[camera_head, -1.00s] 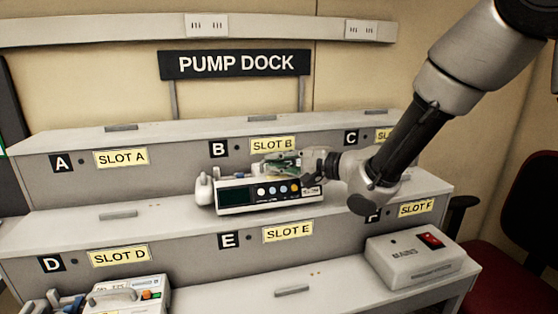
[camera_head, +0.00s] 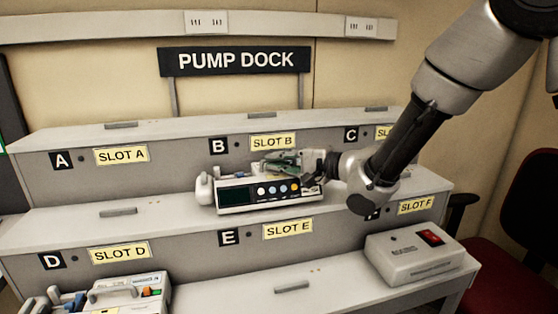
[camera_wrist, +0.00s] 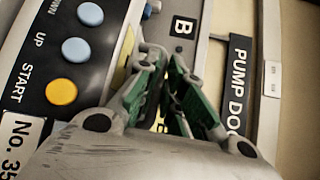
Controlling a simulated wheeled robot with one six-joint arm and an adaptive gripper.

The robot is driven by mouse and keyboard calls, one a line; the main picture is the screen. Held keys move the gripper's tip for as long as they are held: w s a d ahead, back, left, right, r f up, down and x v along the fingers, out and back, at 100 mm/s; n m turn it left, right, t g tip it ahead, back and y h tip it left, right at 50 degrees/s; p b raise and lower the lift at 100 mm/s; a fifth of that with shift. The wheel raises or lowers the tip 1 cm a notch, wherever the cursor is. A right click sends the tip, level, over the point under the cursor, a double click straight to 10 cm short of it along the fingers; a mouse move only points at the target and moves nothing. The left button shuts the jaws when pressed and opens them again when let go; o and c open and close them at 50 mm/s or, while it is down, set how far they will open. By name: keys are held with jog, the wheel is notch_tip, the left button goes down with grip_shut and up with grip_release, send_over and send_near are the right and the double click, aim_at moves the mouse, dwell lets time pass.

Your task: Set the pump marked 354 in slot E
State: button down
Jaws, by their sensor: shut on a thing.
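A white pump with a dark display (camera_head: 235,196) and a row of round buttons is at the middle shelf, in front of the Slot B panel and above the Slot E label (camera_head: 288,230). I cannot tell if its base fully rests on the shelf. My gripper (camera_head: 272,168) comes from the right and is shut at the pump's top; the fingers hide the part held. In the wrist view, the green-padded fingers (camera_wrist: 172,92) are beside the pump's button panel (camera_wrist: 66,50). Its number label (camera_wrist: 18,140) reads "No. 35", with the rest hidden.
A white mains box (camera_head: 412,258) with a red switch stands on the lower shelf at right. The lower shelf (camera_head: 240,292) is clear below Slot E. A red chair (camera_head: 525,220) is at right.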

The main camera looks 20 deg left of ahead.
jog(key=shift+f, duration=0.1)
dwell(0.3)
jog(key=c, duration=1.5)
grip_release()
jog(key=shift+o, duration=0.2)
jog(key=shift+f, duration=0.2)
jog(key=v, duration=1.2)
jog(key=shift+r, duration=0.2)
jog(key=shift+w, duration=0.1)
